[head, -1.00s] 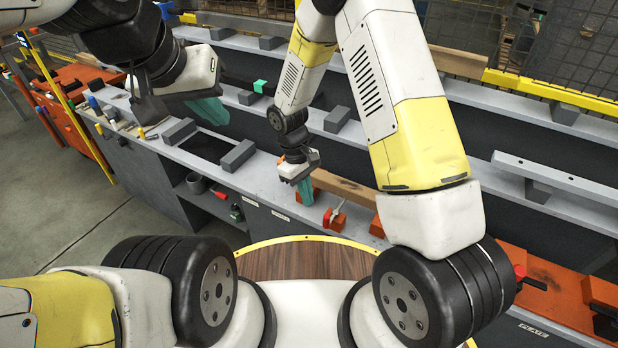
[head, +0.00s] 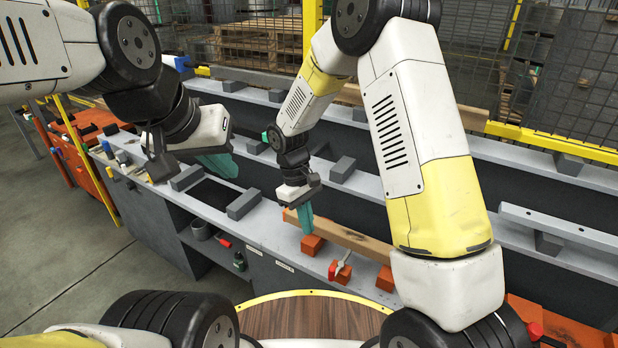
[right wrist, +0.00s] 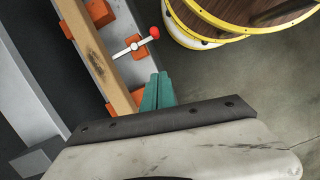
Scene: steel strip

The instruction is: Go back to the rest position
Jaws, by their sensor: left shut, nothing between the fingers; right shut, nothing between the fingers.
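My left gripper (head: 219,166) is shut and empty, with teal fingers. It hangs over the grey bench (head: 262,235) near the grey blocks around a dark opening.
A clamp with a red knob (head: 333,270) stands on the bench by the beam, just right of my right gripper. Grey blocks (head: 243,204) edge the dark opening. A yellow-rimmed wooden round top (head: 310,315) is in front. Wire mesh fencing (head: 560,90) stands behind.

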